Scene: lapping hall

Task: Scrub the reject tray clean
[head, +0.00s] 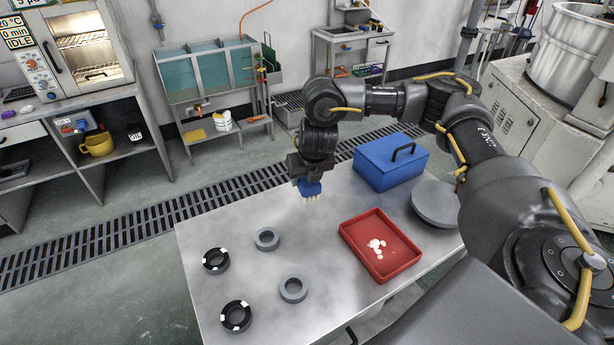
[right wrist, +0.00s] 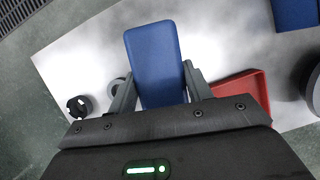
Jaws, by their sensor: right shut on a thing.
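The reject tray is a shallow red tray (head: 348,236) on the metal table, with a patch of white residue (head: 377,246) on its floor. My right gripper (head: 308,180) is shut on a blue scrub brush (head: 310,188) with pale bristles pointing down. It holds the brush above the table, to the left of and behind the tray, apart from it. In the right wrist view the brush's blue back (right wrist: 155,60) sits between the fingers, and part of the red tray (right wrist: 248,88) shows to the right. My left gripper is not in view.
A blue lidded box (head: 385,172) with a black handle and a round grey plate (head: 436,206) stand behind and right of the tray. Grey rings (head: 267,239) and black rings with white marks (head: 236,316) lie on the left. The table (head: 330,290) is clear between rings and tray.

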